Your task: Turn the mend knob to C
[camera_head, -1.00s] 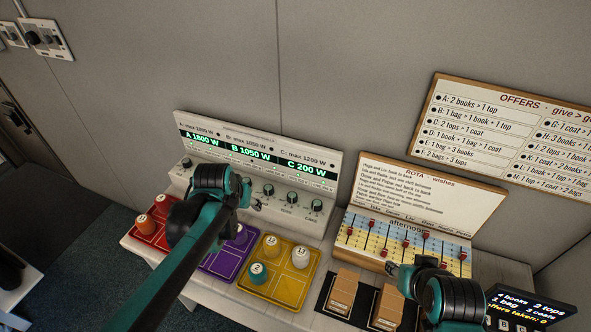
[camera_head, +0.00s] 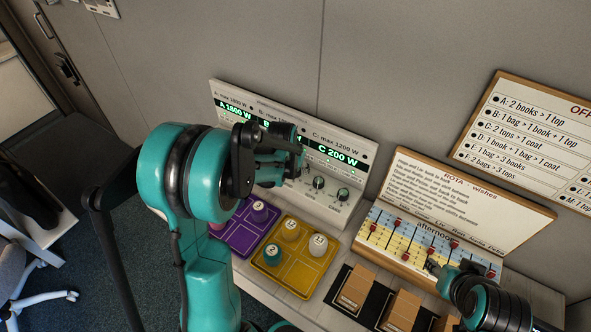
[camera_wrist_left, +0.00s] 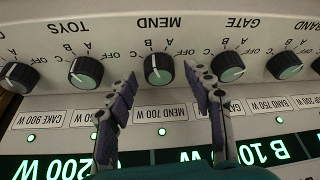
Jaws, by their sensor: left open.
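The mend knob (camera_wrist_left: 158,70) is a dark round knob under the MEND label, upside down in the left wrist view. Its white pointer mark appears to be near B, though the exact setting is hard to read. My left gripper (camera_wrist_left: 160,78) is open, with one purple-padded finger on each side of the knob; I cannot tell whether they touch it. In the head view my left gripper (camera_head: 297,163) is in front of the sloped panel (camera_head: 345,205) and hides its middle knobs. My right gripper (camera_head: 434,267) is near the rota board, its jaws too small to judge.
The toys knob (camera_wrist_left: 86,72) and gate knob (camera_wrist_left: 228,66) flank the mend knob closely. A purple tray (camera_head: 240,238) and a yellow tray (camera_head: 300,285) with numbered pegs lie below the panel. The rota board (camera_head: 480,205) and brown boxes (camera_head: 357,288) are to the right.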

